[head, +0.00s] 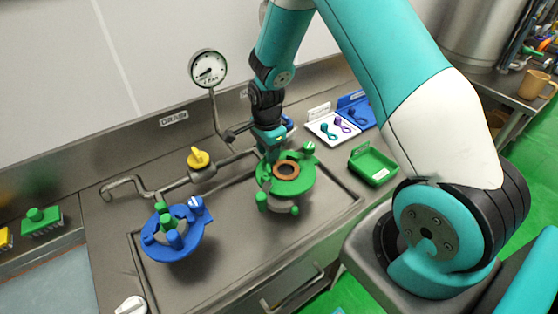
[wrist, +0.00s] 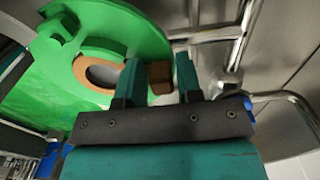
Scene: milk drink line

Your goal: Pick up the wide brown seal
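A brown ring-shaped seal (head: 286,170) lies in the top of the round green fixture (head: 298,185) in the head view. The ring (wrist: 81,70) also shows in the wrist view, seated in the green surface, left of my fingers. My gripper (head: 270,147) points down at the back left edge of this fixture. In the wrist view its two teal fingers (wrist: 162,80) stand apart, beside the ring and not around it. A darker brown piece (wrist: 160,78) shows between the fingertips. I cannot tell whether the fingers touch it, or whether it is a seal.
A blue fixture (head: 170,248) with green knobs stands at left. A green tray (head: 373,164), a white tray (head: 318,137) with small parts and a blue tray (head: 362,118) lie at right. A pipe with a yellow valve (head: 199,158) and a gauge (head: 208,69) stand behind.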

